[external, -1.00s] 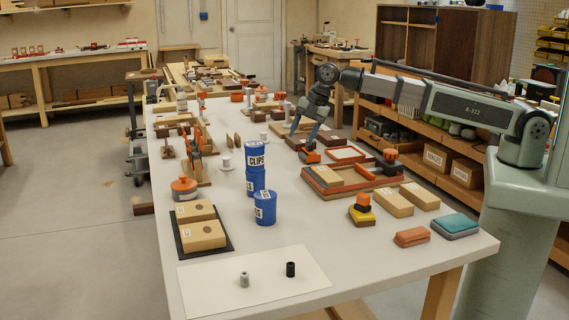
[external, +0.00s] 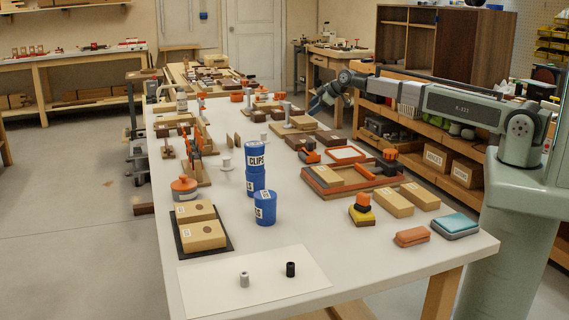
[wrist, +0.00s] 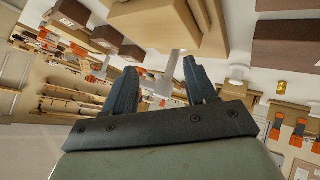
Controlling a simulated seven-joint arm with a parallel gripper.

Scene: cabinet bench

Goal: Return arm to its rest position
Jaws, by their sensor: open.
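My gripper (external: 316,102) is at the far right edge of the bench in the external view, raised beside the blocks there. In the wrist view its two dark fingers (wrist: 158,83) are spread apart with nothing held between them. A pale upright post and a tan block show beyond the fingertips, apart from them as far as I can tell. My arm reaches back from its base at the right, along the bench's right side.
The bench (external: 220,260) holds blue CLIPS tins (external: 256,165), an orange-edged tray (external: 318,190), tan boxes (external: 393,203) and a white sheet (external: 210,285). Shelves with boxes (external: 466,173) stand behind my arm. The bench's front middle has clear room.

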